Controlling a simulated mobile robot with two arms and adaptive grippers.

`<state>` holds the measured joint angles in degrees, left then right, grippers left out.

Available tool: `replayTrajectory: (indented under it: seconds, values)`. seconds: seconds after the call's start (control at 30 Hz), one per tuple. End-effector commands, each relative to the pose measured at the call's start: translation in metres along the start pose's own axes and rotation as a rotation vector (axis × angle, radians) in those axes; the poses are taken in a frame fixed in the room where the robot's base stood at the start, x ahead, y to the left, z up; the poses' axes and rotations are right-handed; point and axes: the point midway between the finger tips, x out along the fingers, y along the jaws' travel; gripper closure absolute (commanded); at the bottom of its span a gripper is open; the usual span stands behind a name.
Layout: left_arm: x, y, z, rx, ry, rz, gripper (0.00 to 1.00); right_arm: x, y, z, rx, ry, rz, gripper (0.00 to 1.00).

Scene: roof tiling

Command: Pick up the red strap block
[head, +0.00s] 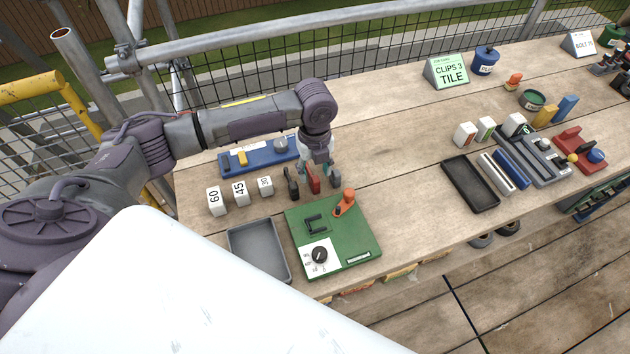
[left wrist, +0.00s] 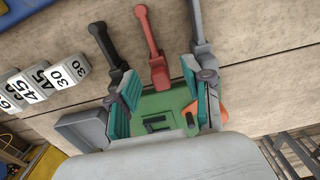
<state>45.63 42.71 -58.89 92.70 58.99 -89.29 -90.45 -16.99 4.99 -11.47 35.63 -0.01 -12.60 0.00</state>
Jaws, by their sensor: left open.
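The red strap block (head: 313,184) stands on the wooden bench, between a black block (head: 291,184) and a grey block (head: 335,181) of similar shape. In the left wrist view the red block (left wrist: 155,58) shows its long handle and lies between my two fingers. My left gripper (head: 318,168) is open and points down over the red block. Its teal-padded fingers (left wrist: 158,88) are spread on either side, and nothing is held. Whether a finger touches the neighbouring blocks I cannot tell. My right gripper is in neither view.
A green board (head: 345,248) with a dial and orange lever lies just in front. A grey tray (head: 233,240) lies beside it. White number blocks (head: 240,193) stand to the left, and a blue board (head: 258,157) lies behind. Bare bench (head: 410,170) is free to the right.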

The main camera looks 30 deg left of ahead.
Motion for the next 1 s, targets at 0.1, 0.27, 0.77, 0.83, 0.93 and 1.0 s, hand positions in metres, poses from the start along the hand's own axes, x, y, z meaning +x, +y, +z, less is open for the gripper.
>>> replayTrajectory:
  seconds: [0.1,0.27,0.77,0.83,0.93,1.0]
  values:
    - [0.017,0.003,-0.005,-0.001,0.002,0.003,0.5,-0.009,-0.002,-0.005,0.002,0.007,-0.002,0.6]
    - [0.033,0.003,-0.004,-0.002,0.0,0.001,0.5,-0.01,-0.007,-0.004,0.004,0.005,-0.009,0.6]
    - [0.035,0.002,-0.004,0.0,-0.001,0.0,0.93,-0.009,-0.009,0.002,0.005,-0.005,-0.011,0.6]
    - [0.035,0.003,-0.004,-0.001,-0.001,0.0,1.0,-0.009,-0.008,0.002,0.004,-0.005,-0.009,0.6]
    - [0.035,0.002,-0.004,-0.001,-0.001,0.0,1.0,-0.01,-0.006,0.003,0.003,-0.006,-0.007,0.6]
    - [0.035,0.002,-0.004,-0.001,-0.001,0.0,1.0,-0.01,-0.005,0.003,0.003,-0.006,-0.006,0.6]
